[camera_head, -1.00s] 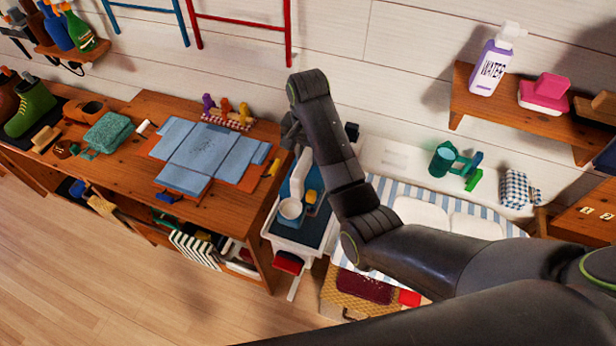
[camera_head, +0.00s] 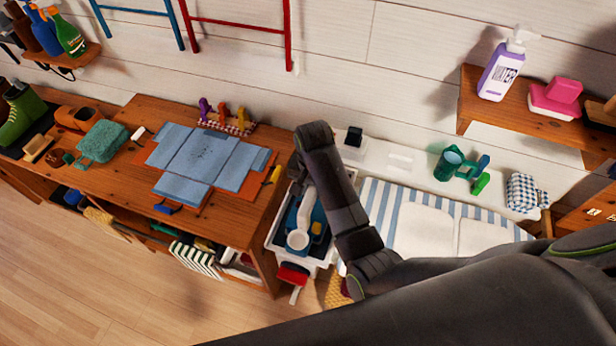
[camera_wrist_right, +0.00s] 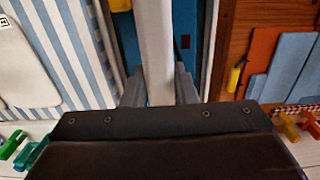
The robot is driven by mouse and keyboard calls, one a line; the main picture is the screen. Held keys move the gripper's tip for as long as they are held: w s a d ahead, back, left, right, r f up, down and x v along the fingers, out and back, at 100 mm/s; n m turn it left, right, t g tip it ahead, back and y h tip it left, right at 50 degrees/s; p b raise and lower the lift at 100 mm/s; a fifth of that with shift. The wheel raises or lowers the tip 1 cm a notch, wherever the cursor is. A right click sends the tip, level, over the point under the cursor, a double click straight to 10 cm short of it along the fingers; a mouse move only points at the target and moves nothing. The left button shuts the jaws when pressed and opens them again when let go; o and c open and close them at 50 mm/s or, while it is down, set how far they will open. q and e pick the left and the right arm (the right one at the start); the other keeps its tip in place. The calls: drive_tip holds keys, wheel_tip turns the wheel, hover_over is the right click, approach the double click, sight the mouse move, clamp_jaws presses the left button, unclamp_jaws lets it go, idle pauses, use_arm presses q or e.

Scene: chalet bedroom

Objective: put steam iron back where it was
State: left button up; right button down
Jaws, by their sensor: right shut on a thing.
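My right gripper (camera_head: 302,178) is shut on the handle of a long white appliance (camera_head: 300,238) with a round end, which I take to be the steam iron. It is held over a white tub with a blue inside (camera_head: 270,238). Its round end appears low over or inside the tub; I cannot tell if it touches. In the right wrist view, the white handle (camera_wrist_right: 157,45) runs between the two fingers (camera_wrist_right: 160,92). My arm hides part of the tub's right side. My left gripper is not in view.
A wooden bench (camera_head: 130,178) with blue folded cloth (camera_head: 205,160) stands left of the tub. A striped board (camera_head: 382,205) with white cloths lies to the right. A green item (camera_head: 450,163) and a black item (camera_head: 354,137) sit on the white ledge behind.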

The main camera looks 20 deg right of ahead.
drive_tip(key=shift+w+a, duration=0.1)
drive_tip(key=shift+w, duration=0.25)
drive_tip(key=shift+s, duration=0.25)
drive_tip(key=c, duration=1.2)
unclamp_jaws()
drive_tip(key=shift+s, duration=0.15)
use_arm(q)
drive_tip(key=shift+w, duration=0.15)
use_arm(e)
drive_tip(key=shift+o, duration=0.2)
drive_tip(key=shift+f, duration=0.1)
